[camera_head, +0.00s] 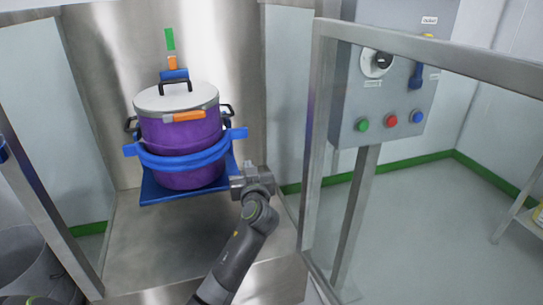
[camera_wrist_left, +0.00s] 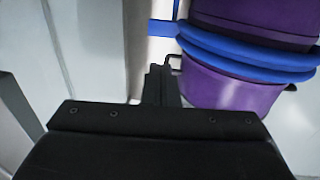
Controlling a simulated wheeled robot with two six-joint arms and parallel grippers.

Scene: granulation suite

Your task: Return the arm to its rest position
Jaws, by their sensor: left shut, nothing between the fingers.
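My left gripper (camera_head: 240,184) is in the head view, just right of and in front of the purple drum's lower part. Its fingers also show in the left wrist view (camera_wrist_left: 160,88), closed together with nothing between them. My dark left arm reaches up to it from the bottom of the head view. The purple drum (camera_head: 181,144) stands upright on a blue platform (camera_head: 158,194) with a blue ring around it. It also shows close by at the right of the left wrist view (camera_wrist_left: 225,90). My right gripper is not in view.
The drum has a white lid (camera_head: 180,97) with an orange latch. A steel-framed glass panel (camera_head: 311,140) stands right of my arm. Behind it is a grey control box (camera_head: 385,95) on a post. A grey bin (camera_head: 35,262) is at lower left. Open floor lies at right.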

